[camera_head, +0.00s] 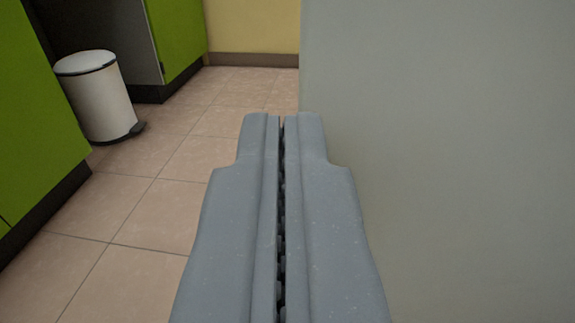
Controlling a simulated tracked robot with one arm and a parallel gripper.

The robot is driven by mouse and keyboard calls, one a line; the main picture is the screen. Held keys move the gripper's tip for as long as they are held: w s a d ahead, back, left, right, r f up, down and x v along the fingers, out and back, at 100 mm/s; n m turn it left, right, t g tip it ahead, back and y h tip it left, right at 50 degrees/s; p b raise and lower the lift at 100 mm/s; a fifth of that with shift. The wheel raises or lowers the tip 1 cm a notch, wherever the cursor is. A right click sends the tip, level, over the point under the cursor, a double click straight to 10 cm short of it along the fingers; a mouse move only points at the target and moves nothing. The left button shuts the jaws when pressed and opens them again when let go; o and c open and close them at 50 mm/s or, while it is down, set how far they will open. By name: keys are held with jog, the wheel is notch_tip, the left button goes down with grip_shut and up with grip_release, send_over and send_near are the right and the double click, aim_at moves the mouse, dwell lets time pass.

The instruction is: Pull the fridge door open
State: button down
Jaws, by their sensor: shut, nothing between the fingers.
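A large plain pale grey surface (450,150) fills the right side of the view and looks like the fridge or its door. Its left edge runs straight down near the middle of the picture. No handle shows on it. My gripper (282,118) is shut and empty, pointing forward in the centre. Its right finger overlaps the grey surface in the picture; I cannot tell whether it touches it. The gripper hides the lower part of the grey surface's left edge.
Green cabinets (28,120) stand at the left, with a white pedal bin (97,98) beside them. The tiled floor (150,210) between the cabinets and the grey surface is clear. A yellow wall (253,25) with a brown skirting closes the far end.

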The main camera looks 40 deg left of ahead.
jog(key=s+a+p+v, duration=0.1)
jog(key=a+v, duration=0.1)
jog(key=v, duration=0.9)
jog(key=w+d+r+t+h, duration=0.15)
jog(key=w+d+r, duration=0.3)
jog(key=r, duration=0.65)
jog(key=w+d+r+h, duration=0.35)
jog(key=w+r, duration=0.25)
jog(key=r, duration=0.4)
jog(key=s+d+r+m+h, duration=0.15)
jog(key=d+r, duration=0.25)
jog(key=r, duration=0.7)
jog(key=s+d+r+m+t+h, duration=0.15)
jog(key=d+r, duration=0.25)
jog(key=r, duration=0.6)
jog(key=s+d+r+m+h, duration=0.1)
jog(key=s+d+r+h, duration=0.15)
jog(key=r, duration=0.85)
jog(key=s+d+r+m, duration=0.2)
jog(key=s+r, duration=1)
jog(key=s, duration=0.3)
jog(key=s+d+r+m+g, duration=0.1)
jog(key=s+d+r, duration=0.1)
jog(key=s+r, duration=1)
jog(key=s+h, duration=0.1)
jog(key=s, duration=0.2)
jog(key=shift+s+d+m+g, duration=0.25)
jog(key=shift+m+g, duration=0.05)
jog(key=shift+m, duration=0.1)
